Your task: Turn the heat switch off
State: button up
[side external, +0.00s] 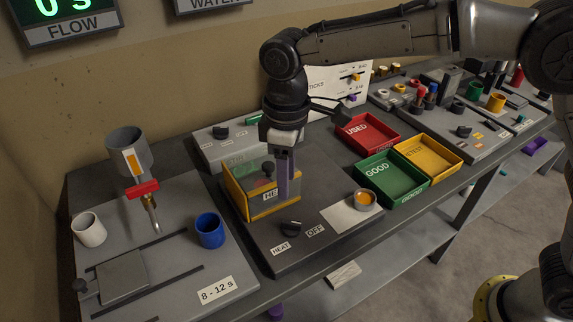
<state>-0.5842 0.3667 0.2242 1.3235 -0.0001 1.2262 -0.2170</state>
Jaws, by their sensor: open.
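The heat switch is a black knob (291,228) on the dark grey panel, between the HEAT label (281,248) and the OFF label (315,230). Which label it points at is too small to tell. My gripper (284,196) points down above and behind the knob, apart from it, at the right side of a yellow-edged box (240,195). The gripper is open, though its fingers overlap in this view. Whether they touch the box cannot be told.
An orange-filled cup (364,199) stands on a pale plate right of the knob. Red (367,135), green (390,180) and yellow (428,157) trays lie farther right. A funnel stand (130,152), a white cup (89,229) and a blue cup (210,231) are left. The panel around the knob is clear.

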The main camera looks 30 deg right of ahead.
jog(key=shift+r, duration=1.2)
